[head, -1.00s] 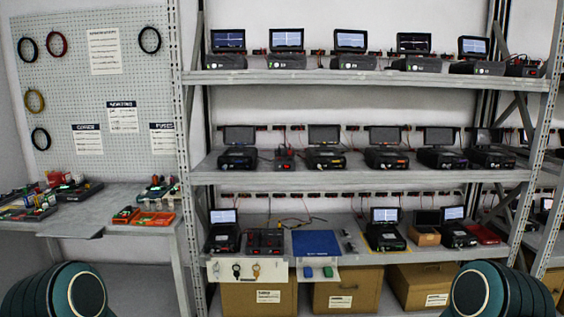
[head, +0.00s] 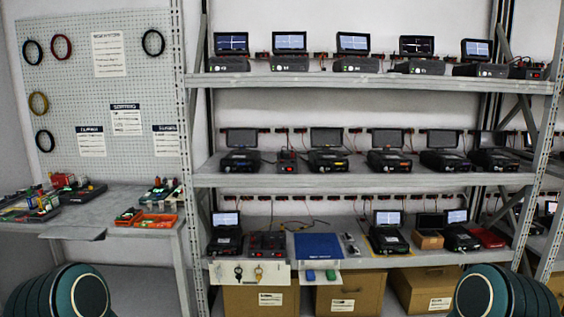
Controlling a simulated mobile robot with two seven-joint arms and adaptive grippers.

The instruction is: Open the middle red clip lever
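The rack (head: 360,181) has three shelves with several small devices with screens. Tiny red spots, possibly clips, show along the dark strip behind the bottom shelf (head: 282,198) and behind the middle shelf (head: 300,130). They are too small to tell a lever's shape, which one is the middle one, or whether any is open. A dark panel with red parts (head: 267,241) sits at the left of the bottom shelf. Neither gripper shows; only rounded parts of my arms are at the two lower corners.
A blue mat (head: 318,246) lies on the bottom shelf, right of the red-and-dark panel. Cardboard boxes (head: 350,297) stand underneath. At left, a side table (head: 100,224) carries an orange tray (head: 155,224) and small parts, below a pegboard (head: 75,100) with hanging cable loops.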

